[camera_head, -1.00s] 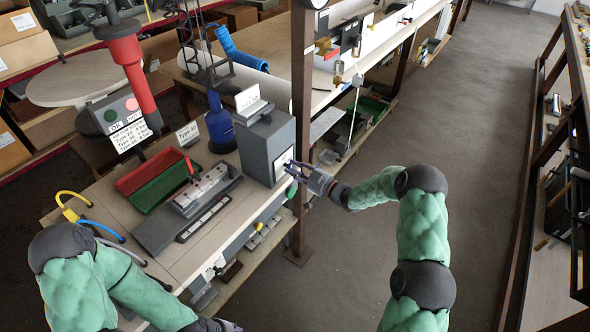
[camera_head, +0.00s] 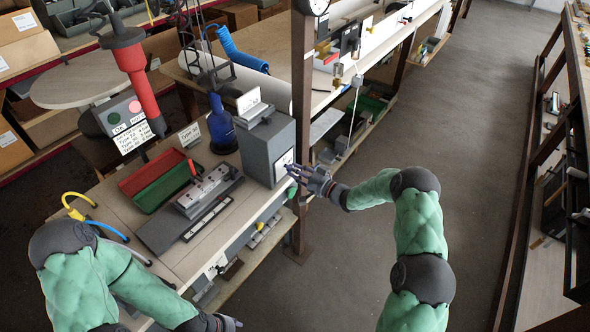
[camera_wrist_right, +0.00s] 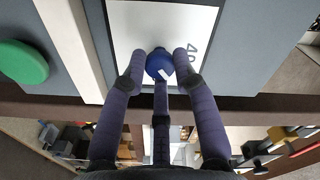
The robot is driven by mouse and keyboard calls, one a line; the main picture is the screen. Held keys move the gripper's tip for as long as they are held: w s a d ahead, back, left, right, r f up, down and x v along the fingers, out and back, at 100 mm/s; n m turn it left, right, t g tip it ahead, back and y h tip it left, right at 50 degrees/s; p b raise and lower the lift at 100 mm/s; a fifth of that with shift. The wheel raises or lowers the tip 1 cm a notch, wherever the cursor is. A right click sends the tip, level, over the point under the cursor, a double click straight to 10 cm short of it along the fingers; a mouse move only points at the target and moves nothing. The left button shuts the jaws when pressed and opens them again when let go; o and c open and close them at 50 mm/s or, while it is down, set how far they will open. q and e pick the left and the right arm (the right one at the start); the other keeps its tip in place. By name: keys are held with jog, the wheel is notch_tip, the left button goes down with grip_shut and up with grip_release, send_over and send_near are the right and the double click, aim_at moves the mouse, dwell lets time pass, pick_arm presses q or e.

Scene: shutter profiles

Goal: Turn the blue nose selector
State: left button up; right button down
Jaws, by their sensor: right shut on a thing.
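The blue nose selector (camera_wrist_right: 159,65) is a small round blue knob on a white plate (camera_wrist_right: 128,28) marked "40"; the rest of the marking is hidden. The plate is on the front of a grey box (camera_head: 268,152) at the bench's right end. My right gripper (camera_wrist_right: 159,59) has its purple fingers closed around the knob, fingertips touching its sides. In the head view the right gripper (camera_head: 296,172) is at the box front and hides the knob. My left gripper (camera_head: 226,323) is at the bottom edge, partly cut off, away from the box.
A green round button (camera_wrist_right: 22,62) is beside the plate. Red (camera_head: 150,172) and green (camera_head: 162,187) trays and a grey fixture (camera_head: 206,188) lie on the bench. The aisle at right is clear.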

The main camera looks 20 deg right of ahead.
jog(key=m, duration=0.2)
jog(key=m+p, duration=0.1)
jog(key=m, duration=0.4)
jog(key=shift+w+d+r, duration=0.25)
jog(key=shift+d+r, duration=0.05)
jog(key=shift+r, duration=0.05)
dwell(0.4)
jog(key=c, duration=1)
grip_release()
jog(key=shift+f, duration=0.2)
jog(key=shift+a, duration=0.1)
jog(key=shift+s+f, duration=0.1)
jog(key=shift+s, duration=0.05)
jog(key=v, duration=1.2)
